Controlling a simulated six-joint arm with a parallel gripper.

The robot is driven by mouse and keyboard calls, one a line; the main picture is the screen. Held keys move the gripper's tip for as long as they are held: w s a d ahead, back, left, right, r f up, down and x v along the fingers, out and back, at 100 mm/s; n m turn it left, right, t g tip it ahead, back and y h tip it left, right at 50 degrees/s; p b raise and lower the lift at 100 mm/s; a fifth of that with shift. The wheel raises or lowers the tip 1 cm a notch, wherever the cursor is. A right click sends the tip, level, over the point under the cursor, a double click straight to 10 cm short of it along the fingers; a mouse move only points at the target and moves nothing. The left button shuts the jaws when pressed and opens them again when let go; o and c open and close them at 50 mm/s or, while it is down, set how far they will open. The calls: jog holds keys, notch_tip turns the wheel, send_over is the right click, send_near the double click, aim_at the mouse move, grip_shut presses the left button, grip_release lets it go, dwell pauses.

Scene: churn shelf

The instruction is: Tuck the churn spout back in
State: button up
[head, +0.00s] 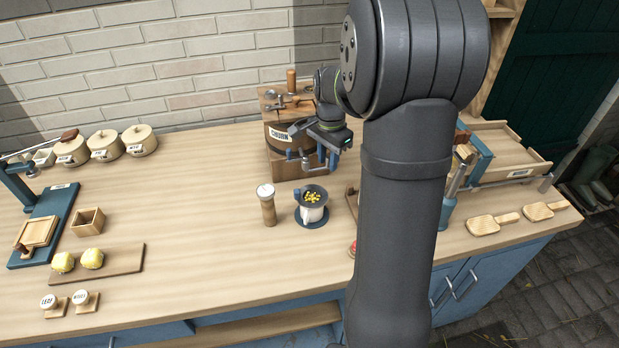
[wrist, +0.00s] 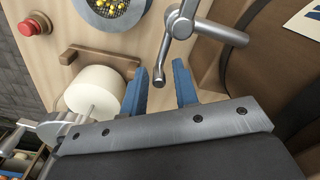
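The churn (head: 281,138) is a dark wooden tub in a wooden frame with a label, at the back of the counter in the head view. Its grey metal spout (wrist: 183,25) shows at the top of the wrist view, with a side handle (wrist: 222,33) pointing right. The spout's thin end points down between my fingertips, with gaps visible on both sides. My gripper (wrist: 160,68) is open, its two blue fingers apart. In the head view my gripper (head: 318,162) is at the churn's front right, and partly hides the churn.
A pot with a sieve of yellow bits (head: 313,197) stands on a blue base in front of the churn, beside a wooden shaker (head: 267,208). The wrist view shows a white roll (wrist: 95,88) and a red button (wrist: 35,25). The left-front counter holds butter pieces on a board (head: 125,262).

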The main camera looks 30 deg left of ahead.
jog(key=shift+w+a+r, duration=0.1)
jog(key=shift+a, duration=0.2)
jog(key=shift+r, duration=3.45)
jog(key=shift+f, duration=0.1)
